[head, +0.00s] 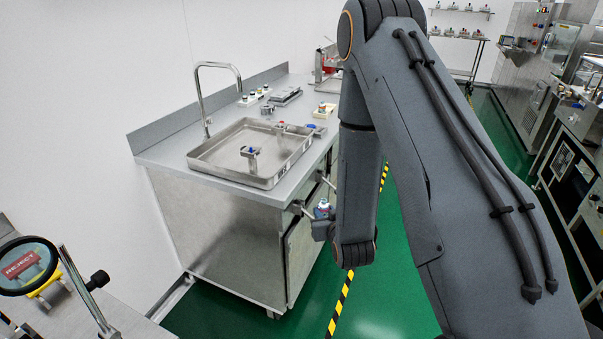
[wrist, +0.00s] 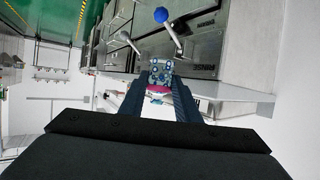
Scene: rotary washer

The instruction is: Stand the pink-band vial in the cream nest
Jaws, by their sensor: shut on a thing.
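My gripper (wrist: 160,96) is shut on a small vial with a pink band (wrist: 159,89), seen between the dark fingers in the wrist view. The fingers hide part of the vial. In the head view my gripper (head: 321,214) is low in front of the steel cabinet, below counter height, and the held vial shows only as a small pale and blue shape. A small cream block (head: 324,110), which looks like the cream nest, sits on the counter right of the sink tray. It is too small to make out its opening.
The steel tray (head: 214,160) on the counter holds a blue-topped fixture (head: 251,152) and a red-topped one. A tap (head: 205,95) stands behind it. Green floor lies right of the cabinet.

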